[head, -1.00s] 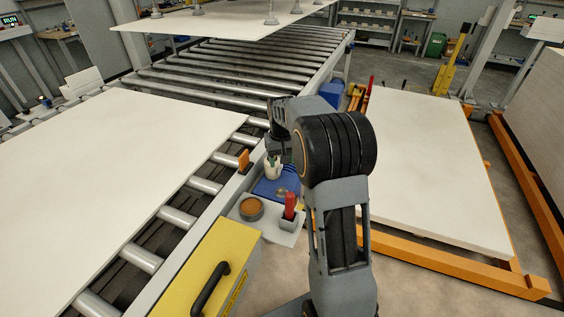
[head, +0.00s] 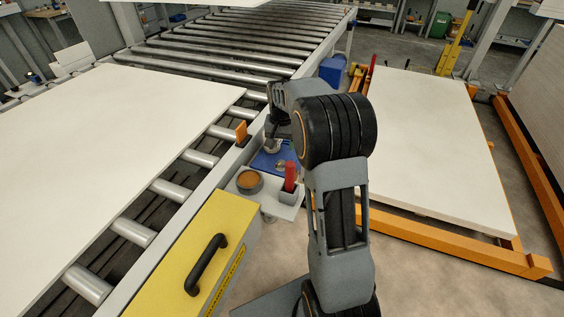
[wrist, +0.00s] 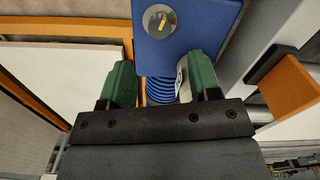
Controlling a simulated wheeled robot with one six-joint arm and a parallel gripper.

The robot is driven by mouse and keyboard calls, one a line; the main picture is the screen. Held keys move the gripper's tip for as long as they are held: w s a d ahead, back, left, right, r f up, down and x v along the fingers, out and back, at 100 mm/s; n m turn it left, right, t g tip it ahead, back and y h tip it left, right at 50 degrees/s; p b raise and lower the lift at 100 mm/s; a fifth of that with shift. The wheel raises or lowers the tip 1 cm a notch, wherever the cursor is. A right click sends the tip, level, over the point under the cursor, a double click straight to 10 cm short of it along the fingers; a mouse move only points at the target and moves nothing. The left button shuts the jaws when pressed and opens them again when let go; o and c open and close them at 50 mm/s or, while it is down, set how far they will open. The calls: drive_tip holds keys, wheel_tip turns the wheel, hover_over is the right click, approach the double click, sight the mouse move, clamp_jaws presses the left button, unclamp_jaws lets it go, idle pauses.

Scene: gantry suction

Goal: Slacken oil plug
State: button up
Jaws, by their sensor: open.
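A blue housing (wrist: 187,35) fills the top middle of the wrist view. On its face is a round grey disc (wrist: 160,21) with a yellow bar and small coloured marks; I cannot tell whether it is the oil plug. A ribbed blue part (wrist: 160,90) shows below the housing, between my fingers. My gripper (wrist: 161,72) has its two green fingers apart, with the disc ahead of and apart from their tips. In the head view, blue surface (head: 270,161) shows beside the conveyor, partly hidden by my arm. My gripper there is largely hidden behind my wrist.
A grey shelf (head: 283,209) holds a round tin (head: 249,182) with brown contents and a red-handled tool (head: 290,176). A yellow cabinet (head: 205,235) with a black handle stands nearer. Rollers and a large white board (head: 110,140) lie left, a stacked board (head: 430,150) right.

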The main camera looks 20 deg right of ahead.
sight(281, 162)
wheel_tip(281, 162, down, 8)
drive_tip(key=shift+r+b, duration=0.1)
drive_tip(key=shift+b, duration=0.3)
drive_tip(key=c, duration=0.9)
drive_tip(key=shift+r, duration=0.1)
drive_tip(key=n+p, duration=0.1)
drive_tip(key=n, duration=0.1)
drive_tip(key=shift+n, duration=0.4)
drive_tip(key=shift+n+p, duration=0.55)
drive_tip(key=shift+n, duration=1.35)
